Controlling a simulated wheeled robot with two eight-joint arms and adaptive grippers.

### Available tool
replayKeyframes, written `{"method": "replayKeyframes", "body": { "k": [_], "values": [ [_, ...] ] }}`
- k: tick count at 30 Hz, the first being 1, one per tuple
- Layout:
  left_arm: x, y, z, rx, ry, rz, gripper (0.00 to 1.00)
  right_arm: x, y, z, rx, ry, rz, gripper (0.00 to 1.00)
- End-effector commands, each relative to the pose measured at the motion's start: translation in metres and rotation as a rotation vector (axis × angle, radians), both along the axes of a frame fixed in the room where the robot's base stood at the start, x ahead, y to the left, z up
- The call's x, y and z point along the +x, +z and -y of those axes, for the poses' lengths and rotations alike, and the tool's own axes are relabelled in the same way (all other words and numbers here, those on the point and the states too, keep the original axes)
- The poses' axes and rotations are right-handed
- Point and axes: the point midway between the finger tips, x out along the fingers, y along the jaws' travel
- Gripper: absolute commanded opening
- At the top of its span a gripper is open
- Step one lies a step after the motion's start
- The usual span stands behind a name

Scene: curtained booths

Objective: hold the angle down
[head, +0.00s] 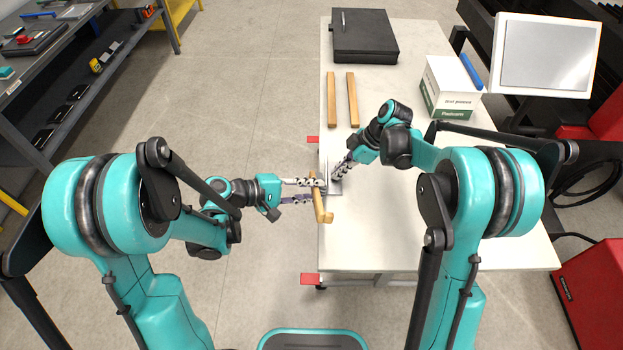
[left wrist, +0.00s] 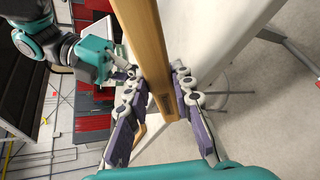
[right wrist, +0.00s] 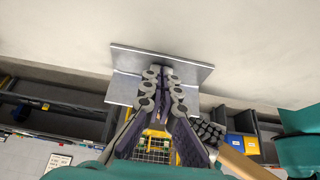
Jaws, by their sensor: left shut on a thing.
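The angle, a grey L-shaped metal piece (head: 336,186), lies at the left edge of the white table (head: 440,225). In the right wrist view its bent plate (right wrist: 195,70) shows beyond my fingertips. My right gripper (right wrist: 161,72) has its fingertips close together at the angle, over its middle; whether they press on it I cannot tell. It also shows in the head view (head: 337,174). My left gripper (head: 322,190) is shut on a wooden bar (head: 319,207) at the table edge. The bar (left wrist: 146,45) runs between its fingers in the left wrist view.
Two wooden bars (head: 331,100) (head: 352,100) lie farther back on the table. A black case (head: 364,38) and a white-green box (head: 452,88) stand behind. Red clamp-like parts (head: 310,279) stick out at the left table edge. The table's front right is clear.

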Motion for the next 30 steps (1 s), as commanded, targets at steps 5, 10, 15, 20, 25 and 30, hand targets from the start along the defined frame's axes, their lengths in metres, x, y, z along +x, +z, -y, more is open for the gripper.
{"method": "replayKeyframes", "body": {
  "k": [5, 10, 15, 20, 25, 30],
  "values": [
    [-0.021, 0.000, 0.000, 0.000, 0.001, 0.001, 0.00, 0.000, 0.000, 0.000, -0.001, 0.000, 0.000, 0.00],
    [-0.003, 0.000, 0.000, 0.000, 0.000, 0.000, 0.00, 0.000, 0.000, 0.000, 0.000, 0.000, 0.000, 0.00],
    [0.017, 0.000, 0.000, -0.001, -0.001, 0.000, 0.00, 0.000, 0.000, 0.000, 0.000, 0.000, 0.000, 0.00],
    [0.036, 0.000, 0.000, -0.001, -0.001, 0.000, 0.00, 0.000, 0.000, 0.000, 0.000, 0.000, 0.000, 0.00],
    [0.051, 0.000, 0.000, 0.000, 0.000, 0.000, 0.00, 0.000, 0.000, 0.000, 0.000, 0.000, 0.000, 0.00],
    [0.058, 0.000, 0.000, 0.000, 0.000, 0.000, 0.00, 0.000, 0.000, 0.000, 0.000, 0.000, 0.000, 0.00]
  ]
}}
